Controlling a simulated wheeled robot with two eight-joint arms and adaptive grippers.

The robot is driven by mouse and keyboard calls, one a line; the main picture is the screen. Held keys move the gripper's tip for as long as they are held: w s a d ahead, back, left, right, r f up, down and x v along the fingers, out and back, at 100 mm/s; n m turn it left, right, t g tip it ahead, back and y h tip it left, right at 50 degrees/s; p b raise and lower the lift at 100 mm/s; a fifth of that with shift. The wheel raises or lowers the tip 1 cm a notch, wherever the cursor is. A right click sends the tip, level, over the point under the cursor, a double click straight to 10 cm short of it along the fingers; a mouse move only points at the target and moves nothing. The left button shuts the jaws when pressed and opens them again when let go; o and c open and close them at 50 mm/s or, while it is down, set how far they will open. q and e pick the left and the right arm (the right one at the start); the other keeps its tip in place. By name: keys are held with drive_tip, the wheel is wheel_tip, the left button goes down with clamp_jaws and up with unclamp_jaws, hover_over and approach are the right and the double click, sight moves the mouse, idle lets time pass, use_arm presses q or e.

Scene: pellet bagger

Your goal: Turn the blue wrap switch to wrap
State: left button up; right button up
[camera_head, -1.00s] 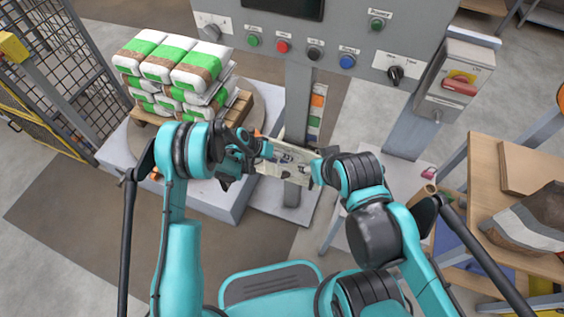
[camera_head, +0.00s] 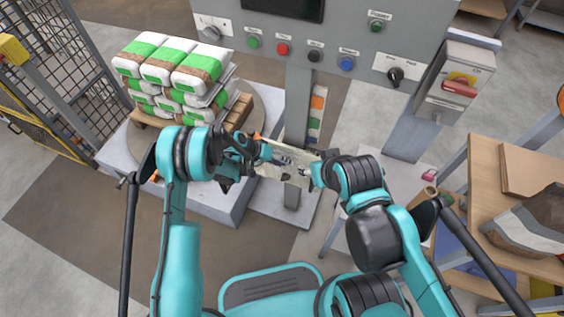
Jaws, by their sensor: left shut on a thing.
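The grey control panel (camera_head: 330,45) stands ahead of me. A round blue control (camera_head: 347,63) sits in its lower row; I cannot read its label. A black rotary knob (camera_head: 396,76) on a white plate is to its right, and another dark knob (camera_head: 210,33) is at the far left. My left gripper (camera_head: 262,150) is below the panel and shut on a pale printed sheet (camera_head: 285,160). My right gripper (camera_head: 316,174) is at the sheet's right end; its fingers are mostly hidden by its wrist. Both grippers are apart from the panel controls.
Stacked green-and-white bags (camera_head: 180,70) stand on a pallet at left, beside a mesh fence (camera_head: 65,60). A grey box with a red handle (camera_head: 459,88) is right of the panel. A wooden table (camera_head: 485,190) is at right.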

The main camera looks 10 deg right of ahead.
use_arm(q)
drive_tip(key=shift+w+a+f+n+g+h, duration=0.15)
drive_tip(key=shift+n+g+h, duration=0.35)
drive_tip(key=shift+h, duration=0.8)
drive_tip(key=shift+w+a+f+n+g+h, duration=0.2)
drive_tip(key=shift+g+h, duration=0.5)
drive_tip(key=shift+h, duration=0.6)
drive_tip(key=shift+s, duration=0.15)
drive_tip(key=o, duration=1.2)
drive_tip(key=shift+c, duration=0.2)
drive_tip(key=v, duration=1.2)
drive_tip(key=shift+f, duration=0.15)
